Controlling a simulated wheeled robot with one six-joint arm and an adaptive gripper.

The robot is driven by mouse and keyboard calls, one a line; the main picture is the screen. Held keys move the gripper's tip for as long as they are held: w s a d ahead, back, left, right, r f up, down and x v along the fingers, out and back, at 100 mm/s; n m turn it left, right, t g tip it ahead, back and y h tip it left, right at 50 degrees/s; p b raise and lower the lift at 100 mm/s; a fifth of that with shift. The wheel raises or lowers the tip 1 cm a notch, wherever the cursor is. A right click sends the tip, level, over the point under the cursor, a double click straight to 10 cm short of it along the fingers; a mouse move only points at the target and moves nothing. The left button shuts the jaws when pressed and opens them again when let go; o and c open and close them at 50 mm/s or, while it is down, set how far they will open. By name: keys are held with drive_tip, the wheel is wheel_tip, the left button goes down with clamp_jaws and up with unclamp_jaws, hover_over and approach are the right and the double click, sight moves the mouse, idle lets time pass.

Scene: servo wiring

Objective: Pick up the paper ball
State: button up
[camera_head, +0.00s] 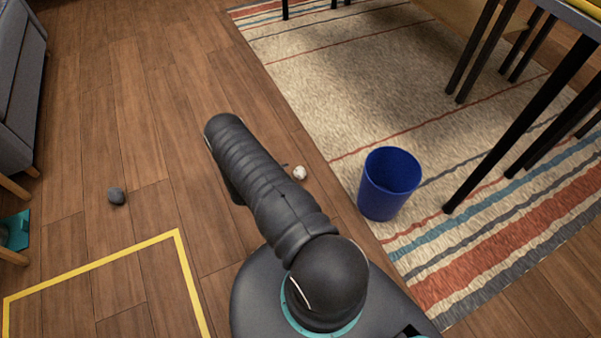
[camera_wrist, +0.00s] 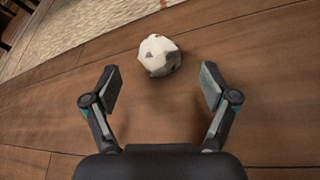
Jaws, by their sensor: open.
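The paper ball (camera_head: 299,172) is small, whitish and crumpled, with dark patches. It lies on the wooden floor just beside the striped rug, to the right of my arm in the head view. In the wrist view the paper ball (camera_wrist: 159,55) sits ahead of my gripper (camera_wrist: 160,88), roughly centred between the two fingers and beyond their tips. My gripper is open and empty, with wooden floor showing between the fingers. In the head view my arm hides the gripper's fingers.
A blue bin (camera_head: 390,184) stands on the edge of the striped rug (camera_head: 330,80). Black table legs (camera_head: 520,125) rise at the right. A dark grey lump (camera_head: 117,196) lies on the floor at left, near a yellow taped outline (camera_head: 90,267). A grey sofa (camera_head: 22,70) stands far left.

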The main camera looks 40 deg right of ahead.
sight(296, 174)
drive_tip(key=shift+x, duration=2.95)
drive_tip(key=shift+r, duration=0.1)
drive_tip(key=c, duration=0.9)
